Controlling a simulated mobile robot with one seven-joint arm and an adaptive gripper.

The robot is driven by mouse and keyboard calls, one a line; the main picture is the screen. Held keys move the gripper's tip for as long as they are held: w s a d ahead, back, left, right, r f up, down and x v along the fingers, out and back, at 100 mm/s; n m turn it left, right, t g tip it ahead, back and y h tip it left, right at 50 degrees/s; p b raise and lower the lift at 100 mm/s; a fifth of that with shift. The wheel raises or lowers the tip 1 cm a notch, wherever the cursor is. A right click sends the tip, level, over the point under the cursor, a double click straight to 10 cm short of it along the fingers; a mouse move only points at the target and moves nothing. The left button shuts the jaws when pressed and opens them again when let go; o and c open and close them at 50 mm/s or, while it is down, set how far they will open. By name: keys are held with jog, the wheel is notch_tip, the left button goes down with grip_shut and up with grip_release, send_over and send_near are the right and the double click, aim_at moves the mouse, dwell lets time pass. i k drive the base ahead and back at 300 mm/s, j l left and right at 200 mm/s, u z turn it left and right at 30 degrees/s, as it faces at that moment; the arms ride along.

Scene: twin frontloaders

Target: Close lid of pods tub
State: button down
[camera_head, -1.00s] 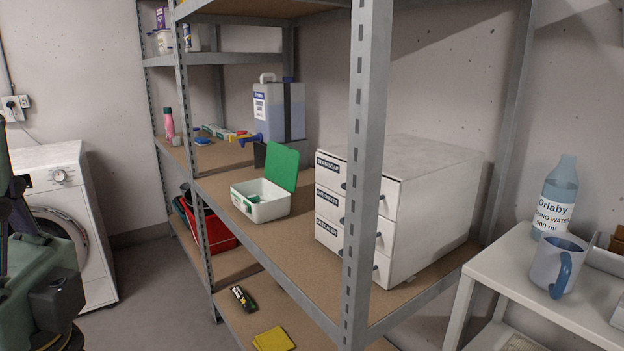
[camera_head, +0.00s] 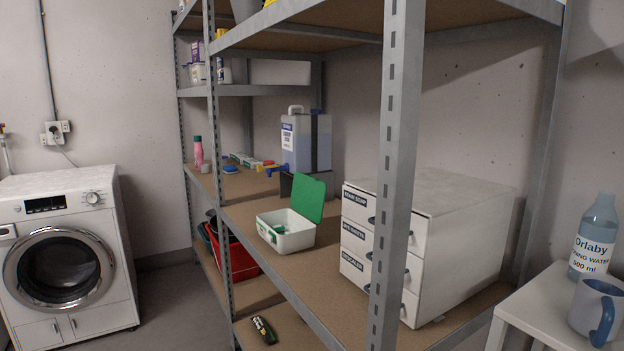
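A small white tub (camera_head: 286,235) stands on the middle shelf board of the metal rack, left of a white drawer unit. Its green lid (camera_head: 310,198) is hinged at the back and stands open, nearly upright. Something green lies inside the tub, too small to make out. My gripper is not in view.
The white drawer unit (camera_head: 460,235) fills the shelf's right part. A rack post (camera_head: 397,180) stands in front of it. A jerrycan (camera_head: 306,142) stands behind the tub. A washing machine (camera_head: 65,260) is at left, a side table (camera_head: 540,310) at right.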

aim_at(308, 193)
jog(key=i+j, duration=0.35)
jog(key=i, duration=0.15)
jog(key=i+j+u, duration=0.1)
jog(key=i+j, duration=0.6)
jog(key=i, duration=0.25)
jog(key=i+j+u, duration=0.1)
jog(key=i+j, duration=0.2)
jog(key=i, duration=0.2)
jog(key=i+j, duration=0.3)
jog(key=i, duration=0.2)
jog(key=j+u, duration=0.05)
